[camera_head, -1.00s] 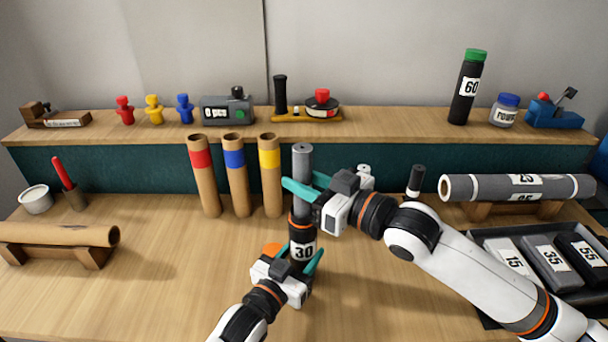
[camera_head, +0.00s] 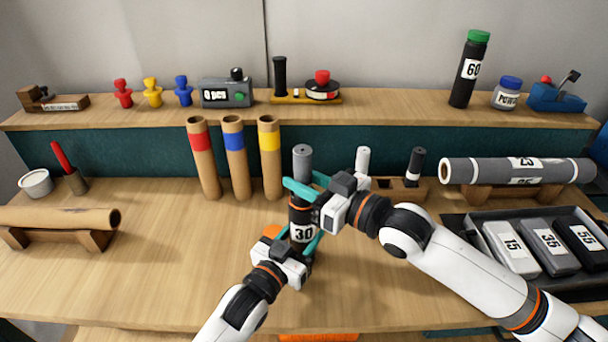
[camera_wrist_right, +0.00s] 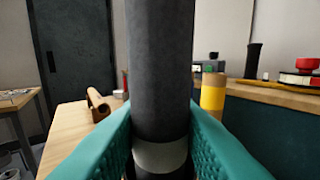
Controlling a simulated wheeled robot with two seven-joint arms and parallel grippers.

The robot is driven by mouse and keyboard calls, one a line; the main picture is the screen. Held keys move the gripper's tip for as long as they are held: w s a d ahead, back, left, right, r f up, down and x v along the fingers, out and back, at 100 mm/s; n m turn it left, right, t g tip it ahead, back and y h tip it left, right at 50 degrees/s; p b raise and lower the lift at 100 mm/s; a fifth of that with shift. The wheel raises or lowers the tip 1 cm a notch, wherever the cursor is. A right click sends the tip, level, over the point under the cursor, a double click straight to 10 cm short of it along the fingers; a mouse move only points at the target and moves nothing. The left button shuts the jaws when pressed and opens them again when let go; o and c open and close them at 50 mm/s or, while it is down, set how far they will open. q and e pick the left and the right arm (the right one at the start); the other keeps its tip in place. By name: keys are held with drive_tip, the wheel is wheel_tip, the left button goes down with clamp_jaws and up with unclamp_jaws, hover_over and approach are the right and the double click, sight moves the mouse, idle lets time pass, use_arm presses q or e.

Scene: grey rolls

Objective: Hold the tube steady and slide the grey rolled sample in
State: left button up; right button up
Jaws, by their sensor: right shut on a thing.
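The black tube marked 30 (camera_head: 303,234) stands upright on the table. My left gripper (camera_head: 302,246) is at the tube's lower part with a teal finger on its right side; the tube hides much of the grip, so I cannot tell if it is shut. The grey rolled sample (camera_head: 303,160) stands upright in the tube's mouth, its upper part sticking out. My right gripper (camera_head: 305,187) is shut on the grey roll just above the tube. In the right wrist view the roll (camera_wrist_right: 160,70) stands between both teal fingers (camera_wrist_right: 160,135), with a paler band low down.
Three brown tubes with red (camera_head: 199,140), blue (camera_head: 234,140) and yellow (camera_head: 269,140) bands stand close behind, to the left. A small rack (camera_head: 400,190) is behind my right arm. A black tray (camera_head: 460,230) with marked grey and black pieces lies right. The table's left middle is clear.

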drive_tip(key=shift+f, duration=0.25)
drive_tip(key=o, duration=1)
drive_tip(key=shift+d, duration=0.1)
drive_tip(key=v, duration=1.2)
